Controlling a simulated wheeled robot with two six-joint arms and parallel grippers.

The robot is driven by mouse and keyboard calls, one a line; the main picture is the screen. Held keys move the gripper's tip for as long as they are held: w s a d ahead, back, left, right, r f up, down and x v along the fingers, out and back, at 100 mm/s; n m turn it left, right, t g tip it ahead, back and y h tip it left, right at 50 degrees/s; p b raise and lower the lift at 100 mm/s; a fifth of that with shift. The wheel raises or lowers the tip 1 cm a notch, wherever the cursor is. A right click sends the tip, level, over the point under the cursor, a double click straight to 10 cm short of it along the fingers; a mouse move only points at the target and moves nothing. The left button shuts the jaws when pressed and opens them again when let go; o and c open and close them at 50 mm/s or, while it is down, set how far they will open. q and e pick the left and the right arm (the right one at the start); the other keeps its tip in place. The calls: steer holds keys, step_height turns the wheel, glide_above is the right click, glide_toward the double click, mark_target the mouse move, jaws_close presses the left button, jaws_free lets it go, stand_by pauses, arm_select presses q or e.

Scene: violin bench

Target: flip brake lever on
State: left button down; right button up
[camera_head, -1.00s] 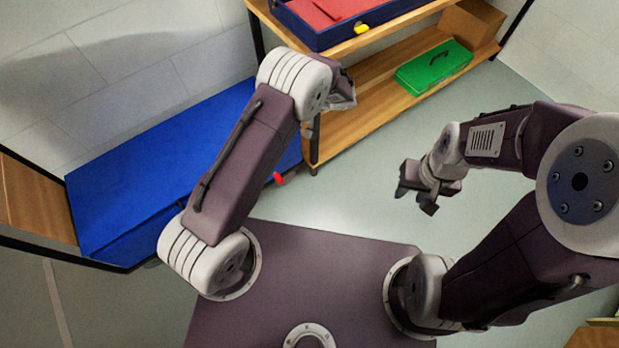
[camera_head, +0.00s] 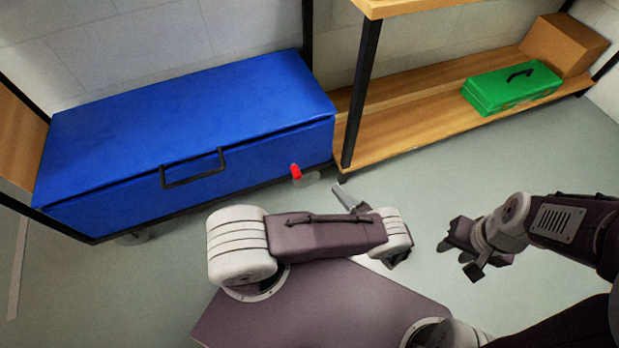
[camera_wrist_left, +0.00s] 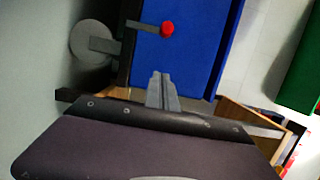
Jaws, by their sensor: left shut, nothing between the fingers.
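The brake lever with its red tip (camera_head: 296,171) sits at the lower right corner of the blue case's cart. In the left wrist view the red tip (camera_wrist_left: 167,28) ends a short grey bar, beside a grey caster wheel (camera_wrist_left: 93,43). My left gripper (camera_head: 341,190) is shut and empty, to the right of and slightly below the red tip in the head view, apart from it. In the left wrist view its closed fingers (camera_wrist_left: 162,78) point toward the lever, with a gap between. My right gripper (camera_head: 462,255) hangs open and empty over the floor at the right.
The long blue case (camera_head: 190,140) with a black handle lies on a low black-framed cart. A wooden shelf (camera_head: 400,135) with a black post stands close to the lever's right. It holds a green toolbox (camera_head: 510,88) and a cardboard box (camera_head: 563,45). The floor in front is clear.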

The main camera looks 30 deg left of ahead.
mark_target(296, 178)
arm_select(q)
steer(key=shift+a, duration=0.1)
steer(key=w+a+b, duration=0.1)
steer(key=a+b, duration=0.2)
steer(key=a, duration=0.8)
steer(key=shift+w+a, duration=0.2)
